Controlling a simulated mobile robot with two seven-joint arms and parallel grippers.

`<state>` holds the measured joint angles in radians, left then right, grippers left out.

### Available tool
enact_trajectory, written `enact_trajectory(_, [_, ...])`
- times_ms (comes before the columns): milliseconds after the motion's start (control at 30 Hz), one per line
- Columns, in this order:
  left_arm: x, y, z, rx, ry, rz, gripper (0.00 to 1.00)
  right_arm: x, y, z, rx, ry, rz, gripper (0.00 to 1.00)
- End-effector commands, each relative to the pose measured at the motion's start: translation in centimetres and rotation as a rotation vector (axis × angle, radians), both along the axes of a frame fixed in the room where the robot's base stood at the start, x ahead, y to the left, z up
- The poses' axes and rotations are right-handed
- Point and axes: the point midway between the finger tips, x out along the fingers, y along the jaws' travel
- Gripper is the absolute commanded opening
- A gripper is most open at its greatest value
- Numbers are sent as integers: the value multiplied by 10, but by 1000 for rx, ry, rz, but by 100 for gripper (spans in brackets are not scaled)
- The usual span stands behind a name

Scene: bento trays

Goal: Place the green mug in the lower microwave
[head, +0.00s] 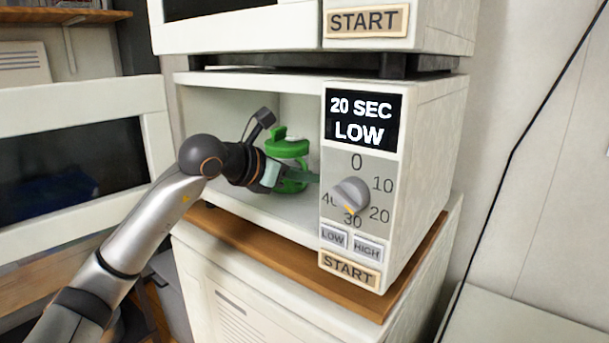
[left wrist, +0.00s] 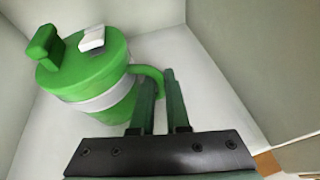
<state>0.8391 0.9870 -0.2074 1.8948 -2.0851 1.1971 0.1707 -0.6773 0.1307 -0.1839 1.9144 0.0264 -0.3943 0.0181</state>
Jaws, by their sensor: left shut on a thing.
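The green mug (head: 287,150) is inside the lower microwave (head: 218,213), near its floor; I cannot tell whether it touches the floor. In the left wrist view the green mug (left wrist: 85,72) has a green lid with a white tab, a pale band and a side handle. My left gripper (head: 283,175) reaches into the open cavity and is shut on the mug's handle. In the left wrist view the fingers of my left gripper (left wrist: 163,100) sit at the handle. The mug looks upright. My right gripper is not in view.
The lower microwave's door (head: 70,97) stands open to the left. Its control panel (head: 357,165) with a dial is right of the opening. An upper microwave (head: 440,25) sits above. A wooden board (head: 265,262) lies under the lower microwave. A black cable (head: 510,160) hangs at the right.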

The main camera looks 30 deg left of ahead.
Motion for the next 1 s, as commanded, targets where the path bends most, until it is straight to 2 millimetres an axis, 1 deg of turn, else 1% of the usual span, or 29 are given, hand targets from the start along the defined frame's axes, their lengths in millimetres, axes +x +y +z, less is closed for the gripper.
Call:
enact_trajectory(33, [0,0,-2,0,0,0,14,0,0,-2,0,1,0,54])
enact_trajectory(200, [0,0,-1,0,0,0,34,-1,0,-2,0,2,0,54])
enact_trajectory(300, [0,0,-1,0,0,0,43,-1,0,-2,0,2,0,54])
enact_trajectory(533, [0,0,0,0,0,0,43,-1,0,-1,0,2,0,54])
enact_trajectory(633, [0,0,5,0,0,0,43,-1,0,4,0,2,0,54])
enact_trajectory(667, [-2,1,4,0,0,1,43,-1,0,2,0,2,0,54])
enact_trajectory(767, [-17,6,8,4,-3,2,43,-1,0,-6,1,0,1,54])
enact_trajectory(1000, [-65,18,27,3,-3,5,43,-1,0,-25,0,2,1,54])
